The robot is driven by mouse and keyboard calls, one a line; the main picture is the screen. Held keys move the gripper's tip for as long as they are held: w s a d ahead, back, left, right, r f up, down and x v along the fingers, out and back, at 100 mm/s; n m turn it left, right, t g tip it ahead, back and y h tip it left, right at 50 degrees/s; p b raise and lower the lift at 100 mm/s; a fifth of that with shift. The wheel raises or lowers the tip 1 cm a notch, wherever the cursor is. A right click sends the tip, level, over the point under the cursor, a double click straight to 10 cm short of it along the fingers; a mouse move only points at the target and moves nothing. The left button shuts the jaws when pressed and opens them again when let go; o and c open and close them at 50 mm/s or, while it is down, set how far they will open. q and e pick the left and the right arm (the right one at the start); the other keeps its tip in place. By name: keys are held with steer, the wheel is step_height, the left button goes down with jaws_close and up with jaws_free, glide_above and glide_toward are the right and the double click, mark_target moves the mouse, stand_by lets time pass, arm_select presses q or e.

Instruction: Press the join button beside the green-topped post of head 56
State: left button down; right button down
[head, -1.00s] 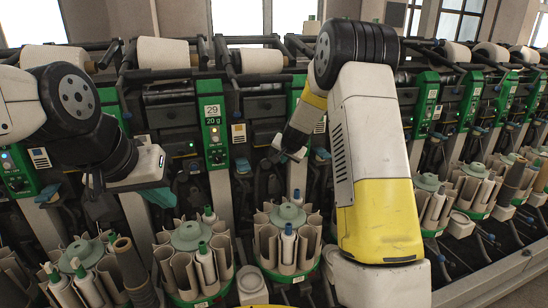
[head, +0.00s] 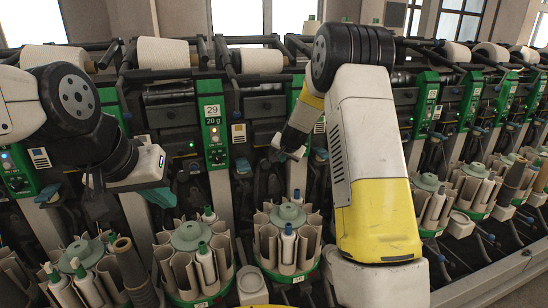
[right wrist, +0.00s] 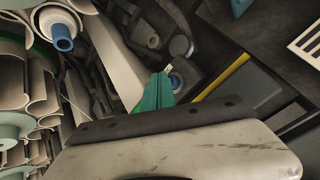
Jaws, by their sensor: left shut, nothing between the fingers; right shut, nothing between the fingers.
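The green-topped post (head: 297,178) in the middle of the head view is partly hidden behind my right arm, and its head number cannot be read there. It seems to be the pale bar (right wrist: 105,62) in the right wrist view. A small round blue button (right wrist: 175,83) in a grey ring shows beside that bar. My right gripper (right wrist: 161,78) is shut and empty, its green fingertips just left of the button in that view; contact cannot be told. It also shows in the head view (head: 283,152). My left gripper (head: 163,196) is shut and empty before the machine at left.
Another post carries a panel marked 29 (head: 212,120). Round magazines (head: 190,236) with grey pockets and bobbins stand along the front. A bobbin with a blue tip (right wrist: 62,38) is at the wrist view's upper left. A yellow strip (right wrist: 222,76) lies right of the button.

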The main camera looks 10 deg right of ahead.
steer(key=shift+w, duration=0.15)
steer(key=shift+s, duration=0.2)
steer(key=shift+s+d, duration=0.15)
steer(key=shift+s, duration=0.55)
steer(key=s, duration=0.3)
steer(key=s+d, duration=0.1)
steer(key=s, duration=0.1)
stand_by(0.4)
stand_by(0.5)
